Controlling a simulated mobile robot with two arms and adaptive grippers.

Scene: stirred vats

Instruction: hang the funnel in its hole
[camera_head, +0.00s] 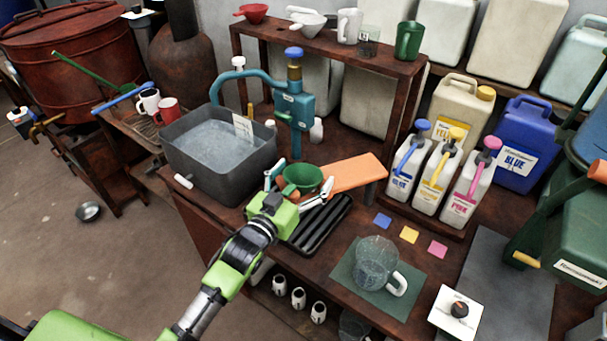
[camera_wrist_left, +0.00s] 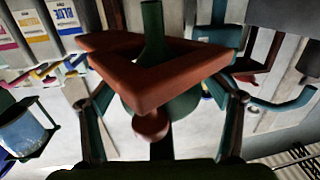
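The green funnel (camera_head: 302,178) is at mid-table, mouth up, beside the orange slab. My left gripper (camera_head: 300,184) has its fingers spread on either side of it. In the left wrist view, which looks inverted, the funnel's cone (camera_wrist_left: 182,107) and narrow spout (camera_wrist_left: 152,38) show between widely parted fingers (camera_wrist_left: 165,105). A reddish-brown angular piece (camera_wrist_left: 160,88) with a rounded knob (camera_wrist_left: 150,127) partly covers the cone. I cannot tell whether a finger touches the funnel. My right gripper is not in view.
A grey water basin (camera_head: 218,160) and blue pump (camera_head: 293,105) stand behind and left. The orange slab (camera_head: 350,173) and black ribbed tray (camera_head: 318,222) are close by. A glass jug (camera_head: 376,263) stands in front; colour jugs (camera_head: 437,170) stand right.

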